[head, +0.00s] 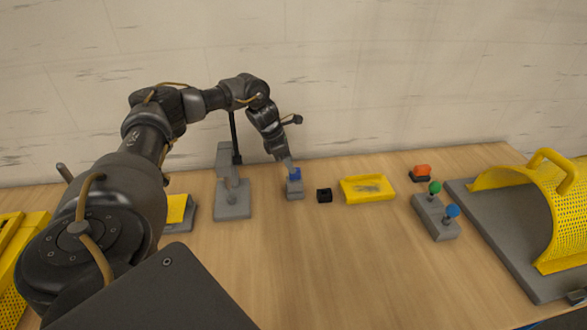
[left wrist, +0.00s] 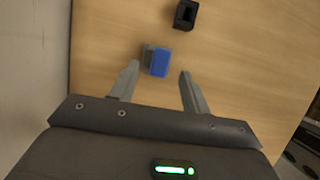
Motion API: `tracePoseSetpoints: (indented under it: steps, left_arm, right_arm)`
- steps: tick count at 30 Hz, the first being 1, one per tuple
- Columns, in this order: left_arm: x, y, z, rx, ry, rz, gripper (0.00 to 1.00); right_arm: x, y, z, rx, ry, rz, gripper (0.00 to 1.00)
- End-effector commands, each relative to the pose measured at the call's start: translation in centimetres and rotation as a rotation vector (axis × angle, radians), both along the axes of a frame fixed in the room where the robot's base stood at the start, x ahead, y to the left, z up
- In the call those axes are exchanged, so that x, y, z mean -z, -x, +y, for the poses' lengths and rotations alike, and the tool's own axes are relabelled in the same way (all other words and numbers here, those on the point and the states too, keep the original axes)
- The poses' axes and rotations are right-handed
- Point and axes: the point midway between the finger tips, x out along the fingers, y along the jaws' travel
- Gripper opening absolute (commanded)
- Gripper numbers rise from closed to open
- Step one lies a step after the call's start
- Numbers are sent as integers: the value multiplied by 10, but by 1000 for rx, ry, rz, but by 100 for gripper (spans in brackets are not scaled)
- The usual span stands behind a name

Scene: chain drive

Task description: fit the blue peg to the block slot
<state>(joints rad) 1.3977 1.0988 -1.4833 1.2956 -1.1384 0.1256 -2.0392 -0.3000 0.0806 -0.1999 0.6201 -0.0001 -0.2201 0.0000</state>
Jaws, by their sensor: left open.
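The blue peg (head: 294,174) stands in or on a small grey block (head: 294,190) on the table. In the left wrist view the peg (left wrist: 160,63) shows as a blue box with the grey block (left wrist: 148,53) partly behind it. My left gripper (head: 287,162) points down right above the peg. In the left wrist view its open fingers (left wrist: 160,73) are spread either side, with the peg ahead between the tips and no contact visible. A small black block (head: 324,195) lies just right of the grey block; the left wrist view shows a dark opening in its top (left wrist: 186,14). My right gripper is not in view.
A yellow tray (head: 367,189) lies right of the black block. A grey stand (head: 232,200) with an upright post is close on the left. A grey base with green and blue knobs (head: 436,218), an orange-topped switch (head: 421,172) and a yellow mesh guard (head: 535,205) stand right. The front middle is clear.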

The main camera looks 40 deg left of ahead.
Motion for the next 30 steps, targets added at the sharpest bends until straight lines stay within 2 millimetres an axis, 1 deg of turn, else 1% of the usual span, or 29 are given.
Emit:
tracePoseSetpoints:
  steps: [1, 6, 10, 15, 30]
  left_arm:
    - [-9, 2, 3, -2, 1, -5, 47]
    - [-35, 10, 9, -2, 1, -3, 47]
    - [-46, 14, 12, 0, 1, -2, 47]
    - [-50, 16, 13, -1, 1, -1, 47]
    - [-50, 16, 13, 0, 1, 1, 47]
  right_arm:
    - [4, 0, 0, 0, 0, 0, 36]
    - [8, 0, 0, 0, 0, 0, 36]
    - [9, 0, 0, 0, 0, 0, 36]
    - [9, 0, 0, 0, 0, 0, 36]
    - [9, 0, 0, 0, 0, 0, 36]
